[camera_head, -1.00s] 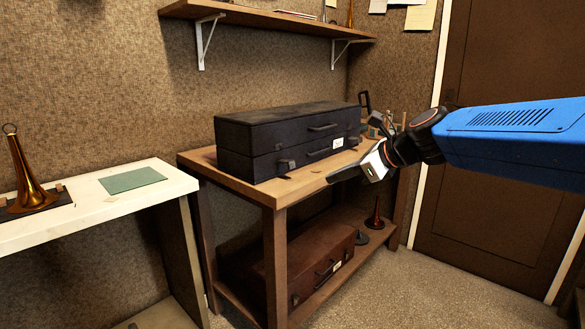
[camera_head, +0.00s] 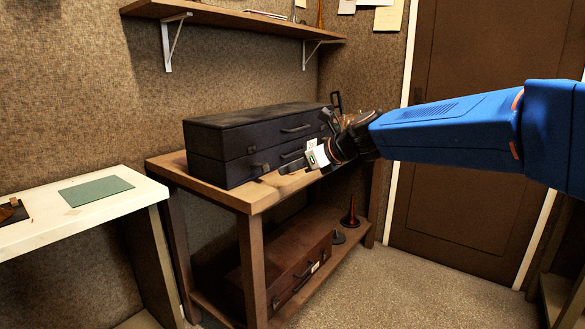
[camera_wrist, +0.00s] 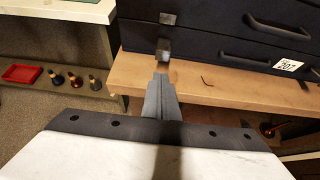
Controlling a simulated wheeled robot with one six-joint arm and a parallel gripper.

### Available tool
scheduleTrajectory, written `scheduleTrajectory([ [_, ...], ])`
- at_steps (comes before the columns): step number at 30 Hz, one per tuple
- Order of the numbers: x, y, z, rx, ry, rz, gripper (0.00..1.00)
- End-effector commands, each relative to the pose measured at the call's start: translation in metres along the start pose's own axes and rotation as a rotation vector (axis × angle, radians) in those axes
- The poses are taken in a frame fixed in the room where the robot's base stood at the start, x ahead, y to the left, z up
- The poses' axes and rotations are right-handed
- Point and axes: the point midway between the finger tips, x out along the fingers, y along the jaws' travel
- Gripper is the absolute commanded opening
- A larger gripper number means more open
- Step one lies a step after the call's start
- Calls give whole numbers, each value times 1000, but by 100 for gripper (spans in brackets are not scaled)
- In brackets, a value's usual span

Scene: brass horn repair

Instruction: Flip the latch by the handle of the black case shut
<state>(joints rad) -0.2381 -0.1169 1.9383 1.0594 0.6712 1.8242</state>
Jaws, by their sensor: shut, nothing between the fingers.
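The black case (camera_head: 222,150) lies closed on the wooden bench, with a handle (camera_head: 297,128) on its lid and another handle (camera_wrist: 243,50) lower on its front. A small metal latch (camera_head: 261,168) is low on the front, left of the handles. In the wrist view this latch (camera_wrist: 163,48) sticks out from the front below a small catch plate (camera_wrist: 167,18) on the lid. It looks flipped down and out, apart from the plate. My gripper (camera_head: 284,170) is shut and empty. Its fingertips (camera_wrist: 160,74) are just in front of the latch; I cannot tell whether they touch.
The bench top (camera_head: 252,197) has a narrow free strip before the case. A brown case (camera_head: 290,270) and a horn bell (camera_head: 350,212) are on its lower shelf. A white table (camera_head: 105,212) stands left. A wall shelf (camera_head: 235,14) hangs above.

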Motion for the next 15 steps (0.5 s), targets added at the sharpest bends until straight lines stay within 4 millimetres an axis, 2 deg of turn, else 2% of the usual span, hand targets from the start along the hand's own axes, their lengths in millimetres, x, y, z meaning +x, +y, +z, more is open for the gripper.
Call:
scheduleTrajectory([
  [6,37,0,0,0,1,1,0],
  [15,63,0,0,-1,0,0,0],
])
